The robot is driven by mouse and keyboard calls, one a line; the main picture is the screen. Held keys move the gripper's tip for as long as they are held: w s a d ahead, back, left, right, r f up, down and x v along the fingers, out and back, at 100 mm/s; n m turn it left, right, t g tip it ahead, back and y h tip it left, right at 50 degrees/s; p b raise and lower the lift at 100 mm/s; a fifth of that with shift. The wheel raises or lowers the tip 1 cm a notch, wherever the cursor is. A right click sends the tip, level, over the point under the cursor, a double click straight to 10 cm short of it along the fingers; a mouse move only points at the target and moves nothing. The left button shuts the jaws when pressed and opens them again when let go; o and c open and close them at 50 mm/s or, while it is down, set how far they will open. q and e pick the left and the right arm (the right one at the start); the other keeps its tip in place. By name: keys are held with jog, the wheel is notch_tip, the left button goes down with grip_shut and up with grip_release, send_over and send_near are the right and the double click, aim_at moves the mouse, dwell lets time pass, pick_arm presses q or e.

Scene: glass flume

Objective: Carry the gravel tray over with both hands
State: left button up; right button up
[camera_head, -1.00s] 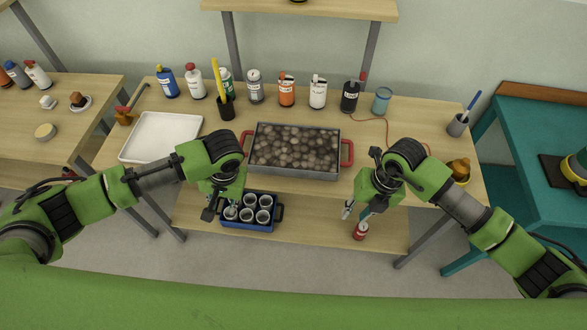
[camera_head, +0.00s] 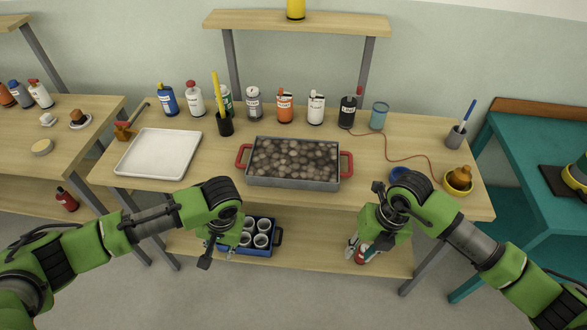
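The gravel tray (camera_head: 292,183) is a grey metal pan full of brownish round stones. It sits flat on the wooden workbench, near the middle of its front edge. It has a red handle on the left (camera_head: 242,156) and a red handle on the right (camera_head: 347,164). My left gripper (camera_head: 207,258) hangs in front of the bench, below and left of the tray, apart from it. My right gripper (camera_head: 354,246) hangs in front of the bench, below and right of the tray, also apart from it. Its fingers look spread. The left fingers are partly hidden by the wrist.
A white tray (camera_head: 159,154) lies left of the gravel tray. Bottles, including an orange one (camera_head: 285,107), line the bench's back. A red cable (camera_head: 405,154) and a yellow bowl (camera_head: 458,181) are at right.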

notch_tip(320, 180, up, 9)
jog(key=d, duration=0.1)
jog(key=shift+d, duration=0.3)
jog(key=shift+w, duration=0.1)
